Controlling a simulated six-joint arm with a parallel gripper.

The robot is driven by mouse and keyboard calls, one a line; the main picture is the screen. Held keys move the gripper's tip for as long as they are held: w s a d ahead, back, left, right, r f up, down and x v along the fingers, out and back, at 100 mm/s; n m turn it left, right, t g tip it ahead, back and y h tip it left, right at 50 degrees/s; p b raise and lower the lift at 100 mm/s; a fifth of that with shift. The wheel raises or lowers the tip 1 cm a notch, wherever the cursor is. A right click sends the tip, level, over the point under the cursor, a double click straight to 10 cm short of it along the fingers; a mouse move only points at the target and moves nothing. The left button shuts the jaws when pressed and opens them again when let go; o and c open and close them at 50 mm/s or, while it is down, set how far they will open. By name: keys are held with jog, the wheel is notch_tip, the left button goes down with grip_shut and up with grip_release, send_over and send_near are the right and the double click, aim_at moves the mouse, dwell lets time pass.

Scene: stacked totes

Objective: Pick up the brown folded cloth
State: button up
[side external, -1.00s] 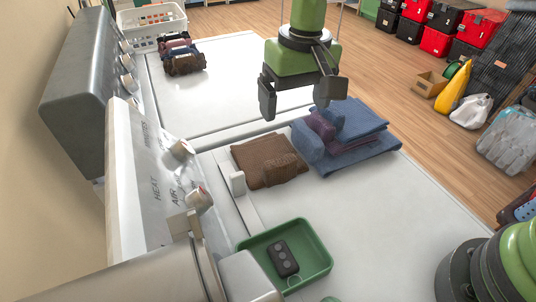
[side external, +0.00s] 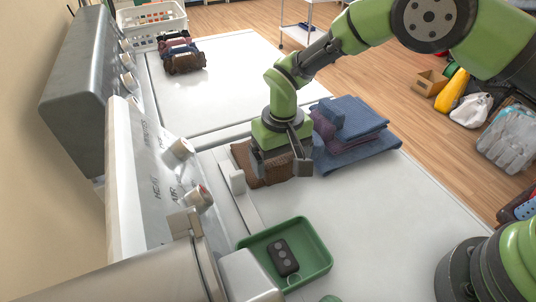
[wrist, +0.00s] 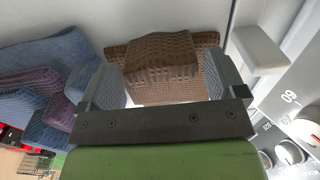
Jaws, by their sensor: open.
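The brown folded cloth (side external: 243,157) lies on the white work surface, with a smaller rolled or folded part on top of it. In the side view my gripper (side external: 281,172) is low over the cloth and hides much of it. In the wrist view the cloth (wrist: 160,60) shows between the two fingers of my gripper (wrist: 168,85), with its raised part in the middle. The fingers are apart, one on each side of the raised part. I cannot tell whether they touch the cloth.
A stack of blue and purple folded cloths (side external: 352,135) stands close to the right of the brown cloth. A green tray (side external: 318,262) with a dark remote-like object (side external: 283,258) is in front.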

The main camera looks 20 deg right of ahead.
jog(key=shift+f, duration=0.1)
jog(key=shift+c, duration=0.2)
jog(key=c, duration=1)
jog(key=shift+o, duration=0.2)
